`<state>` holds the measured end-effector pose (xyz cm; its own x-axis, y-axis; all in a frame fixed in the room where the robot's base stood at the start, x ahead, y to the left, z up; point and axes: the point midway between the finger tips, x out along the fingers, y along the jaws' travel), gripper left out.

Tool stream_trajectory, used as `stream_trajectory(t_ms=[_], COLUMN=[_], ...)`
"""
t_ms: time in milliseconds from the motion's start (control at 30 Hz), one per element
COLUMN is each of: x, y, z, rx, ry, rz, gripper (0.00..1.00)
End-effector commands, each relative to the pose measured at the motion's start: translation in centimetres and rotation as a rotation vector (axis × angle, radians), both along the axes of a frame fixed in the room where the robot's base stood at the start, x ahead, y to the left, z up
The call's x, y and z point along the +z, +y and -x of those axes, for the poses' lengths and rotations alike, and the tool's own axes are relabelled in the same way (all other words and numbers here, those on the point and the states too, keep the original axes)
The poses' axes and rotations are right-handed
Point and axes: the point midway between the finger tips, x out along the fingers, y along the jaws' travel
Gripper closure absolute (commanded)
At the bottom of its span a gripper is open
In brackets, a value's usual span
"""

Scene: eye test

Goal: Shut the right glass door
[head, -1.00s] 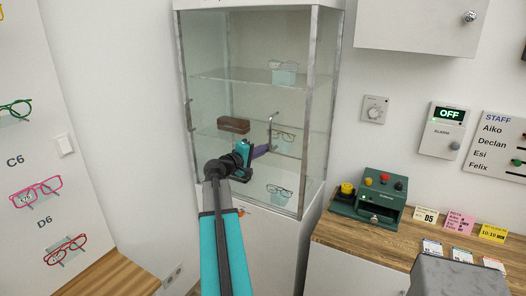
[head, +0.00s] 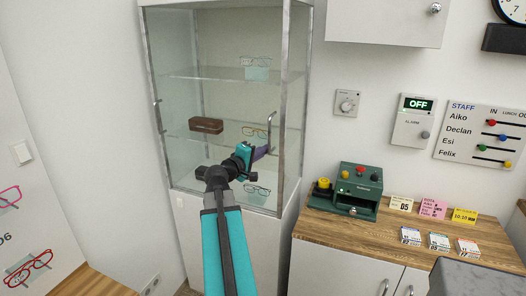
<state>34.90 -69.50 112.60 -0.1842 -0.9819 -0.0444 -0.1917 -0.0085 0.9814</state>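The glass display cabinet (head: 291,60) stands against the wall, left of centre. Its right glass door is clear; its upright metal handle (head: 273,122) shows close to the cabinet's right front post. I cannot tell whether a narrow gap remains between door edge and post. A second handle (head: 157,112) is at the left front edge.
Inside the cabinet are a brown case (head: 206,125) and several glasses on stands. At the right, a wooden counter (head: 330,226) carries a green device (head: 345,188) and small cards. A grey block (head: 465,277) is at the lower right.

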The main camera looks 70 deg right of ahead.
Motion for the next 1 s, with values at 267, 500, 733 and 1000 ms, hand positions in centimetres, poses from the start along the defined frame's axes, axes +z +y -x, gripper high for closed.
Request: stream_trajectory(t_ms=[267,500,733,1000], x=[-0.2,-0.3,-0.2,-0.1], y=[0.3,1.6,4.4,7.7], z=[0.5,0.3,-0.3,-1.1], rx=[-0.017,-0.014,-0.008,-0.003], ry=[0.001,0.001,0.002,0.001], rz=[-0.005,-0.004,-0.003,0.0], gripper=[1.0,1.0,1.0,1.0])
